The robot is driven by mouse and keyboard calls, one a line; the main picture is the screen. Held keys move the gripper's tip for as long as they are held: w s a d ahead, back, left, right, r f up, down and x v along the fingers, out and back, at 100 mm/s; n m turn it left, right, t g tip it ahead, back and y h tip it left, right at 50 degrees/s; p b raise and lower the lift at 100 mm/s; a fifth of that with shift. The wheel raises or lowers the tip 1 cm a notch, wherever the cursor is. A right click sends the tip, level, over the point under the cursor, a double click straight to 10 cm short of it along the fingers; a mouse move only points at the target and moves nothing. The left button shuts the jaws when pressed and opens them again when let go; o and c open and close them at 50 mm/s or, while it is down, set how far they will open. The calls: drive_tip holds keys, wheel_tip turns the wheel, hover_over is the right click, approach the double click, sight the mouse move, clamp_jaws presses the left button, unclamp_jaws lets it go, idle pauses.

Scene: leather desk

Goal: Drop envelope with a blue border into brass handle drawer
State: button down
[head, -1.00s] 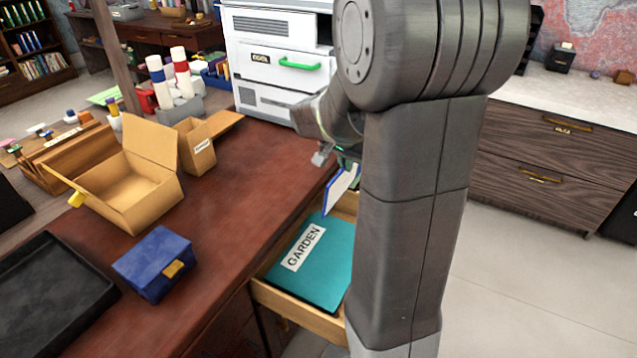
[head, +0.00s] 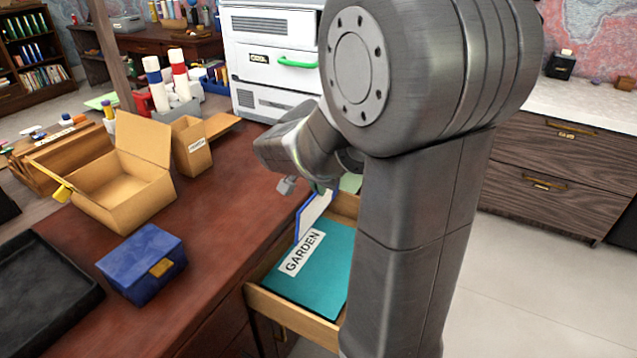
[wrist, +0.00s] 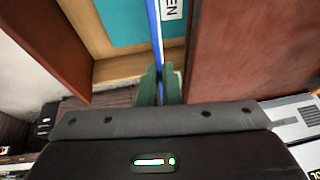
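The envelope with a blue border (head: 312,213) is white with a blue edge and hangs upright over the open drawer in the head view. My gripper (wrist: 160,82) is shut on it; in the wrist view the envelope (wrist: 154,30) shows edge-on between the green fingers. The open wooden drawer (head: 290,303) juts from the desk and holds a teal folder (head: 320,275) labelled GARDEN. The drawer's front and any handle on it are hidden in the head view. My arm covers the drawer's right part.
On the red-brown desk top (head: 225,225) stand a blue box with a brass clasp (head: 142,262), an open cardboard box (head: 122,185) and a black tray (head: 45,300). A white cabinet with a green handle (head: 272,60) stands behind.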

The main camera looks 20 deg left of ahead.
drive_tip(key=shift+f, duration=0.3)
drive_tip(key=c, duration=1.5)
unclamp_jaws()
drive_tip(key=shift+c, duration=0.2)
drive_tip(key=p+v, duration=0.2)
drive_tip(key=v, duration=1.1)
drive_tip(key=shift+s+r, duration=0.15)
drive_tip(key=shift+r, duration=0.25)
